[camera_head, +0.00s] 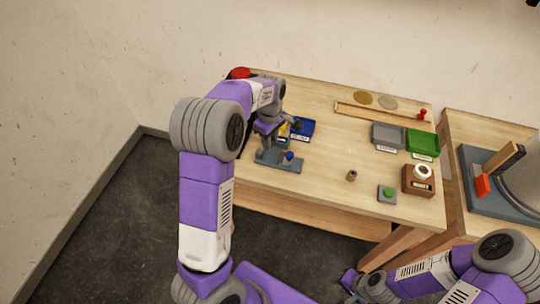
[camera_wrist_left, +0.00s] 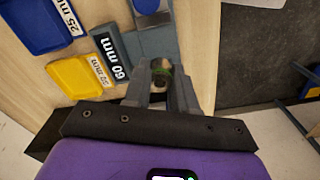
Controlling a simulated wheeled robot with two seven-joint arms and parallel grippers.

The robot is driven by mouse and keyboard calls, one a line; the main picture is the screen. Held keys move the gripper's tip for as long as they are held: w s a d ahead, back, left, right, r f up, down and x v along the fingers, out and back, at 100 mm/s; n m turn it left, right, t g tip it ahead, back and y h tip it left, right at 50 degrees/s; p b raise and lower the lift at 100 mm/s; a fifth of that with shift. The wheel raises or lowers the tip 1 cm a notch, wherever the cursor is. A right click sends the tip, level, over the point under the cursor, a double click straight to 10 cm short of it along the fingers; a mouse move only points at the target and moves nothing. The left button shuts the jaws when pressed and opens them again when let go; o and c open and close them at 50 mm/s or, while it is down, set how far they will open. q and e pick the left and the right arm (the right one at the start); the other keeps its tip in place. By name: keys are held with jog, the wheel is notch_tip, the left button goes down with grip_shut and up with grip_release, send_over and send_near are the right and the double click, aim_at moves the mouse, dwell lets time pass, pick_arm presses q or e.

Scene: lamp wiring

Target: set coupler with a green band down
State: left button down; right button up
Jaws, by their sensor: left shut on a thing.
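The coupler with a green band (camera_wrist_left: 161,74) is between the fingers of my left gripper (camera_wrist_left: 161,88) in the left wrist view. The gripper is shut on it, and the fingers hide its sides. In the head view my left gripper (camera_head: 268,140) is over the left part of the table, near the blue-grey fixture (camera_head: 277,161); the coupler cannot be made out there.
A blue tray (camera_head: 304,127) and a yellow tray (camera_wrist_left: 75,77) lie beside the fixture. A small brown cylinder (camera_head: 351,175), a green-button box (camera_head: 387,195), a wooden block (camera_head: 418,184), a grey tray (camera_head: 388,135) and a green tray (camera_head: 423,143) stand rightward. The table's centre is clear.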

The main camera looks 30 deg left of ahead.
aim_at(270, 158)
pick_arm(q)
notch_tip(270, 158, down, 6)
jog(key=shift+f+b, duration=0.25)
jog(key=shift+b, duration=0.55)
jog(key=shift+f, duration=0.2)
jog(key=c, duration=0.9)
grip_release()
jog(key=shift+r, duration=0.1)
notch_tip(270, 158, up, 12)
jog(key=p, duration=0.3)
jog(key=shift+r, duration=0.1)
